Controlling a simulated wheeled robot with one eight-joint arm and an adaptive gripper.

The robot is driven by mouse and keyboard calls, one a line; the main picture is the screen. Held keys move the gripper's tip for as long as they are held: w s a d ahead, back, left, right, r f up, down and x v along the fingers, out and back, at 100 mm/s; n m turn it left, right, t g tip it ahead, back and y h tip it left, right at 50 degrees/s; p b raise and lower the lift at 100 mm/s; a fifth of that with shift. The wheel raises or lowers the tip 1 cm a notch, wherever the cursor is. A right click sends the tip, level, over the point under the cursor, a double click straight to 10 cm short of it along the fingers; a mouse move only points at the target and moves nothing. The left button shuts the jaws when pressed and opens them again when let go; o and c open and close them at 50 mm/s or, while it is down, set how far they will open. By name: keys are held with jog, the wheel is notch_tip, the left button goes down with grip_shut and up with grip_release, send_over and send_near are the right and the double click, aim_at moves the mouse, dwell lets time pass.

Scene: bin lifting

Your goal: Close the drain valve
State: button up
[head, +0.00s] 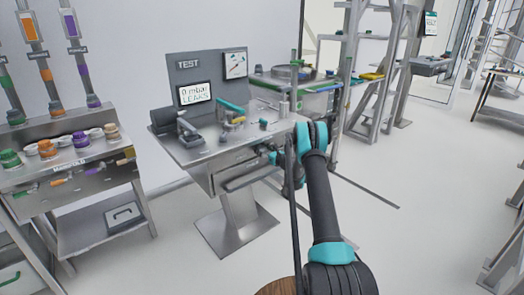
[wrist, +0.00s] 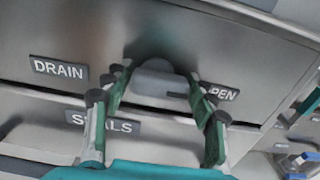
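The drain valve handle (wrist: 158,78) is a rounded grey knob on the metal front panel. It sits between the black DRAIN label (wrist: 58,68) and a partly hidden label ending in "PEN" (wrist: 224,92). A dark pointer at its right side points toward that label. My gripper (wrist: 158,85) has its green and grey fingers spread, one on each side of the handle. I cannot tell whether the fingertips touch it. In the head view my gripper (head: 272,158) is at the front right of the TEST bench (head: 205,150), and the valve is hidden there.
A drawer front labelled SEALS (wrist: 103,122), its label partly covered by a finger, lies below the valve. The TEST screen (head: 195,93) reads 0 mbar LEAKS. A rack with coloured jars (head: 75,165) stands left. Open floor (head: 370,240) lies right of my arm.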

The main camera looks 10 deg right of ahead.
jog(key=c, duration=0.6)
jog(key=shift+n, duration=0.4)
jog(key=n, duration=0.2)
jog(key=shift+n, duration=0.4)
jog(key=n, duration=0.3)
jog(key=shift+s+r+n, duration=0.1)
jog(key=shift+n, duration=0.2)
jog(key=n, duration=0.5)
jog(key=shift+a, duration=0.15)
jog(key=n, duration=0.5)
jog(key=shift+s+a, duration=0.1)
jog(key=shift+s, duration=0.05)
jog(key=shift+n, duration=0.5)
